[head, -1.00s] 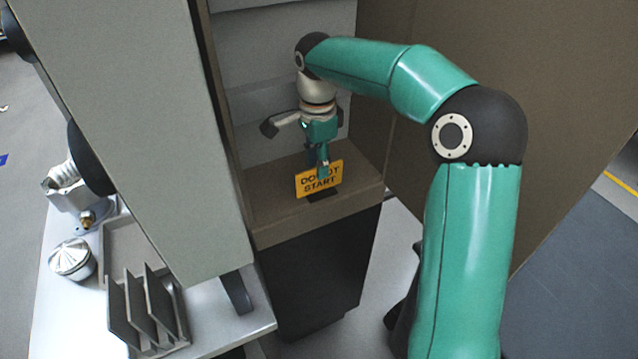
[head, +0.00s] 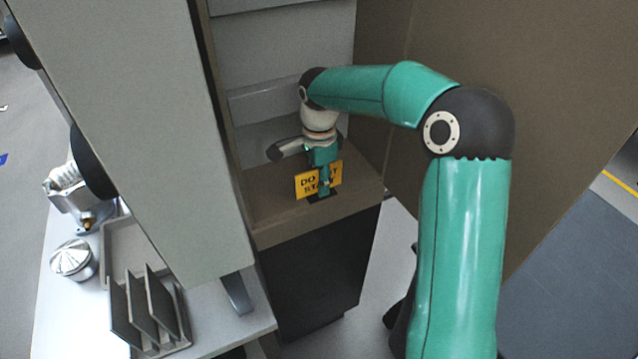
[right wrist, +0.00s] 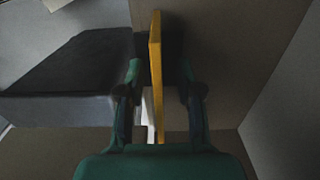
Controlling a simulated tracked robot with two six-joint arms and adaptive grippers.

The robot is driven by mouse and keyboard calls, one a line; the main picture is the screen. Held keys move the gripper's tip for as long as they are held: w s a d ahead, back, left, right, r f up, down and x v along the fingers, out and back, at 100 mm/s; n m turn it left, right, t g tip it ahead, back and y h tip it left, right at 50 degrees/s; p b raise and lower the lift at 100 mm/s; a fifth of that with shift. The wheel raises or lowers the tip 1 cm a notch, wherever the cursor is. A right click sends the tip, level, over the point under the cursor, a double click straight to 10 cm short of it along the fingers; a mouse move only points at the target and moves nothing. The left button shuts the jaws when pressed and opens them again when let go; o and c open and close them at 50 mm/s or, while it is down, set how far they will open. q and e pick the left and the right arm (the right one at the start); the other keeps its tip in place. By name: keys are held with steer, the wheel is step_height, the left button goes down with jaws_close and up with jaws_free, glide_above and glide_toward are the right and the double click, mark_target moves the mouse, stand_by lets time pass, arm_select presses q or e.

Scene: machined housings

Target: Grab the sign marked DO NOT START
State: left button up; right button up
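The yellow sign (head: 304,186) with black DO NOT START lettering stands upright in a dark base on the brown ledge. In the right wrist view the sign (right wrist: 155,70) shows edge-on as a thin yellow strip. My right gripper (head: 324,186) is over the middle of the sign and hides some letters. In the right wrist view its fingers (right wrist: 158,80) stand one on each side of the sign, with a visible gap on both sides. It is open, around the sign but not closed on it. My left gripper is not in view.
The brown ledge (head: 275,232) lies inside a cabinet with a grey panel (head: 150,130) on its left and a brown wall (head: 530,90) on its right. A grey lever-like part (head: 284,149) is close to my right gripper. A rack (head: 150,312) stands on the left table.

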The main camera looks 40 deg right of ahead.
steer(key=shift+f, duration=0.25)
stand_by(0.3)
jaws_close()
